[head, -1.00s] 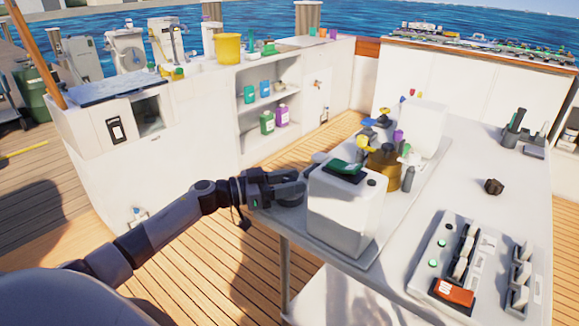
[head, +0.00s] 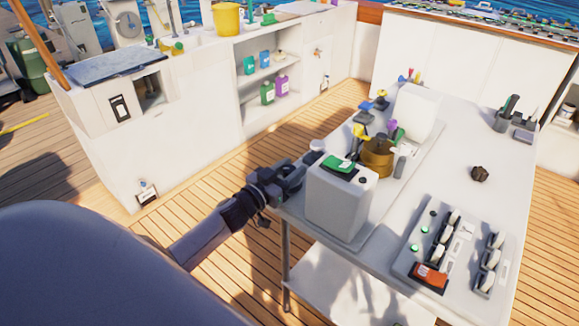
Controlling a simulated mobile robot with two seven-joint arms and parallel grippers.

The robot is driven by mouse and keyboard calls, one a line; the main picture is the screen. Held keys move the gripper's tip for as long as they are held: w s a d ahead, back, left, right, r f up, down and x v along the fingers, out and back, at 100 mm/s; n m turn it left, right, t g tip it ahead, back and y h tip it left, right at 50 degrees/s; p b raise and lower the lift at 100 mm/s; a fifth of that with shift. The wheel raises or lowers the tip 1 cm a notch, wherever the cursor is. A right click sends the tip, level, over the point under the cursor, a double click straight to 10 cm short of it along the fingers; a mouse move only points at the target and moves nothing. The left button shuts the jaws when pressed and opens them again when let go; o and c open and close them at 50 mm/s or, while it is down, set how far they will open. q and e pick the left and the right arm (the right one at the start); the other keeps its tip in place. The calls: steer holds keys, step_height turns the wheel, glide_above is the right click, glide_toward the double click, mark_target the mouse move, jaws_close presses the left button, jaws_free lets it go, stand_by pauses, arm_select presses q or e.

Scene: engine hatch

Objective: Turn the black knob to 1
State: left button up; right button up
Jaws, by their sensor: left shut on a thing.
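A dark, lobed knob (head: 480,174) sits on the right part of the white table (head: 446,170), well apart from my gripper. Its markings, including any 1, are too small to read. My left gripper (head: 297,176) is at the table's left edge, beside the white canister (head: 340,207). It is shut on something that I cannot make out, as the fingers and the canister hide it. My right gripper is not in view.
A switch panel (head: 412,262) with green buttons, a red-orange part and several rockers lies at the table's front right. A brown pot (head: 377,160) and a pale jug (head: 416,112) stand behind the canister. The table around the dark knob is clear.

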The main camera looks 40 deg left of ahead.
mark_target(285, 173)
arm_select(q)
steer(key=shift+r+y, duration=0.15)
steer(key=shift+y, duration=0.15)
steer(key=o, duration=0.9)
steer(key=shift+s, duration=0.45)
steer(key=shift+s+a, duration=0.15)
steer(key=shift+s, duration=1.4)
steer(key=shift+s+a, duration=0.15)
steer(key=shift+s, duration=1.4)
